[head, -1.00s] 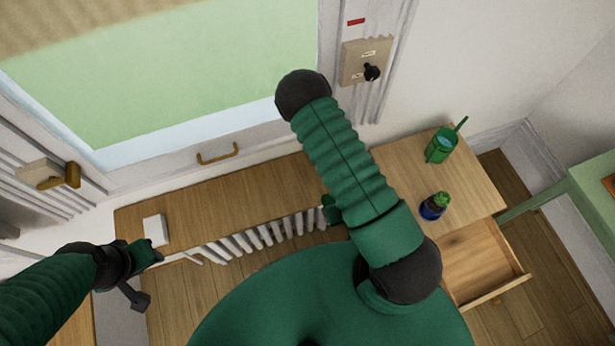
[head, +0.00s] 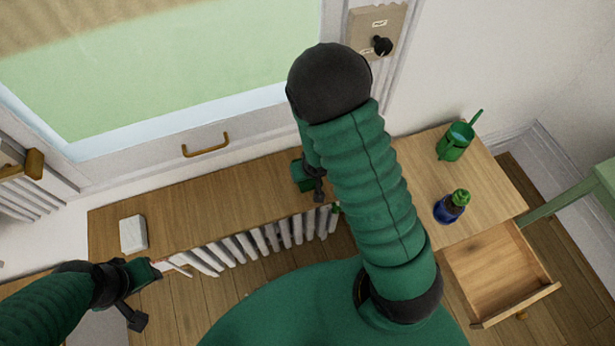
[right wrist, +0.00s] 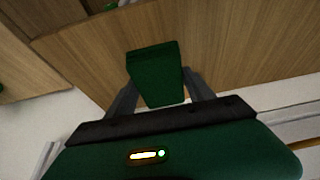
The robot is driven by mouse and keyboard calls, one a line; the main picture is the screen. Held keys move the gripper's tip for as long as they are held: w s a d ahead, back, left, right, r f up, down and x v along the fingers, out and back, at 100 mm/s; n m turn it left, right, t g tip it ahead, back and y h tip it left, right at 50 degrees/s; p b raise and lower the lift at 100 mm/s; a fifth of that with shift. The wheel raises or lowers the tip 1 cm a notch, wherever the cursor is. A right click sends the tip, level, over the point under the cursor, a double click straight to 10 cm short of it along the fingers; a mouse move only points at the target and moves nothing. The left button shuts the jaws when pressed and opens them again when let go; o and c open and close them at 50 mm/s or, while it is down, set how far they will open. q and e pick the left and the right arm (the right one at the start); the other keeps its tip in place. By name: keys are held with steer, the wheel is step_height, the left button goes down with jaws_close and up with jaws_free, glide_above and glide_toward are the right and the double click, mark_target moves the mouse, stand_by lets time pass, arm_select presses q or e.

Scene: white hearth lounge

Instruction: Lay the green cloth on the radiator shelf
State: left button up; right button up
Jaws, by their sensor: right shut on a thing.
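The green cloth (right wrist: 155,73) is a folded dark green block in the right wrist view, held between the two fingers of my right gripper (right wrist: 160,92). In the head view my right gripper (head: 316,184) is over the right part of the wooden radiator shelf (head: 215,205), partly hidden by my arm, with the green cloth (head: 300,176) at its fingers. I cannot tell whether the cloth touches the shelf.
A white block (head: 133,234) lies on the shelf's left part. White radiator fins (head: 260,240) show below the front edge. To the right, a wooden cabinet top (head: 480,185) holds a green watering can (head: 455,141) and a small blue pot (head: 450,208). Its drawer (head: 497,270) is open.

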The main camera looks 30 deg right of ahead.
step_height(320, 180, down, 2)
steer(key=shift+s+f, duration=0.1)
steer(key=shift+f, duration=0.15)
steer(key=shift+f, duration=0.1)
steer(key=o, duration=1.5)
steer(key=s+a+r+n, duration=0.1)
steer(key=s+a+r, duration=0.1)
steer(key=r, duration=0.4)
steer(key=s+a+r+n+g+p, duration=0.1)
steer(key=s+a+r, duration=0.2)
steer(key=r, duration=0.3)
steer(key=s+a+r+y+p, duration=0.1)
steer(key=s+a+r, duration=0.1)
steer(key=s+r, duration=0.2)
steer(key=shift+a+r+n+g, duration=0.15)
steer(key=shift+r+n, duration=0.05)
steer(key=shift+r, duration=0.3)
steer(key=shift+a+r+n+g, duration=0.15)
steer(key=shift+r+n, duration=0.05)
steer(key=shift+r, duration=0.25)
